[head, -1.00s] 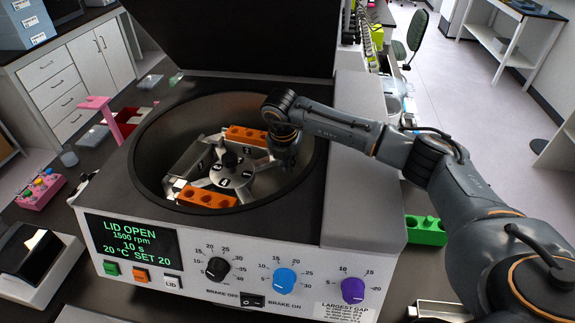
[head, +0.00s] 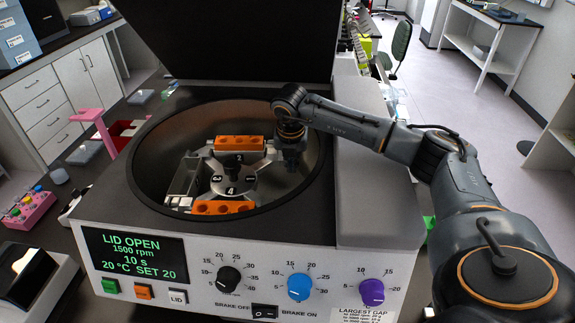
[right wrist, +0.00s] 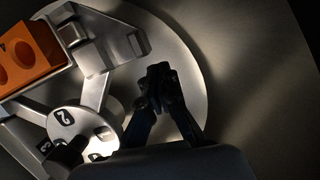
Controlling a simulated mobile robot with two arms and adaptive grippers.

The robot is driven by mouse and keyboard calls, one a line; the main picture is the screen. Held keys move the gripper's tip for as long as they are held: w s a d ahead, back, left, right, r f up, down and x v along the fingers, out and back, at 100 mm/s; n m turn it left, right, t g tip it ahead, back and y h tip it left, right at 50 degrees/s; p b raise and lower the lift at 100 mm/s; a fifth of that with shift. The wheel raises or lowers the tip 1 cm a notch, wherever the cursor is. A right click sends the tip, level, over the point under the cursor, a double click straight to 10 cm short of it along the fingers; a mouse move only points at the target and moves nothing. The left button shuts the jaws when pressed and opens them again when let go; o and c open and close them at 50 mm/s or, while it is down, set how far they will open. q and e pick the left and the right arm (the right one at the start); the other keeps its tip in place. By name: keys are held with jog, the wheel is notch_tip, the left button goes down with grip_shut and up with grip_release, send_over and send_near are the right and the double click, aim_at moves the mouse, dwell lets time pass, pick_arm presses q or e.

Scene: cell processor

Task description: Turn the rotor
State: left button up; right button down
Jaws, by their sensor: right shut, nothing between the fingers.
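The rotor (head: 233,178) sits in the round bowl of the centrifuge (head: 345,195), whose lid is up. Its silver hub carries numbers. An orange rack (head: 240,143) rides at the back and another orange rack (head: 222,208) at the front. A silver holder (head: 184,181) is at the left. My right gripper (head: 292,165) reaches down into the right side of the bowl. In the right wrist view, the shut, empty gripper (right wrist: 158,78) is beside a silver rotor part (right wrist: 95,42); I cannot tell whether they touch. My left gripper is out of view.
The bowl rim (head: 150,205) surrounds the gripper. The open lid (head: 230,40) stands behind it. The front panel has a display (head: 135,258), knobs and a brake switch (head: 264,312). A pink stand (head: 97,125) and a pink rack (head: 30,208) are at left.

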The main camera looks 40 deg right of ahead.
jog(key=shift+a+r, duration=0.15)
jog(key=shift+r, duration=0.25)
jog(key=v, duration=1.1)
jog(key=shift+r, duration=0.15)
jog(key=shift+s+a, duration=0.1)
